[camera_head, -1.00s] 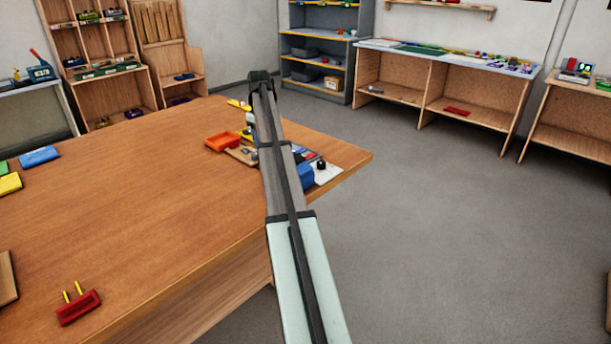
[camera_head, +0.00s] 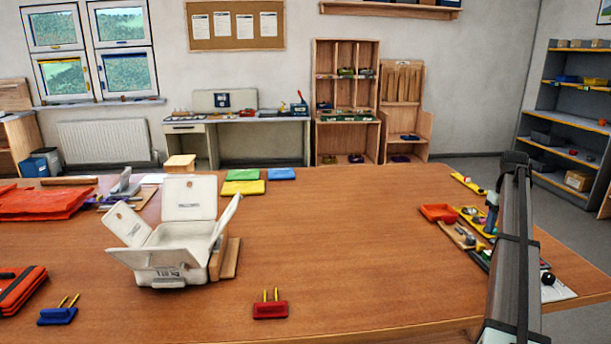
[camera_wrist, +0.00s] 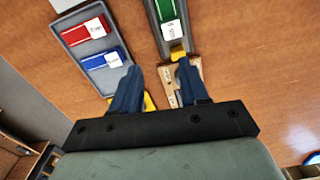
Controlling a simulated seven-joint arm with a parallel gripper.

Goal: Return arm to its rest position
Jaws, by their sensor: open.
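My arm (camera_head: 510,250) rises along the right side of the head view, over the right end of the wooden table (camera_head: 340,230). My gripper (camera_wrist: 158,67) shows in the wrist view with its two blue fingers apart and nothing between them. In the head view the arm hides part of the things at the table's right end, and I cannot clearly make out the fingers there. Below the fingers, the wrist view shows a grey tray (camera_wrist: 76,22) with a red block (camera_wrist: 86,31) and a blue block (camera_wrist: 101,62), and a green piece (camera_wrist: 167,10) in another holder.
An open white case (camera_head: 165,275) stands left of centre. A red block with two yellow pins (camera_head: 270,310) and a similar blue one (camera_head: 58,316) lie near the front edge. An orange tray (camera_head: 438,213) is left of my arm. The table's middle is clear.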

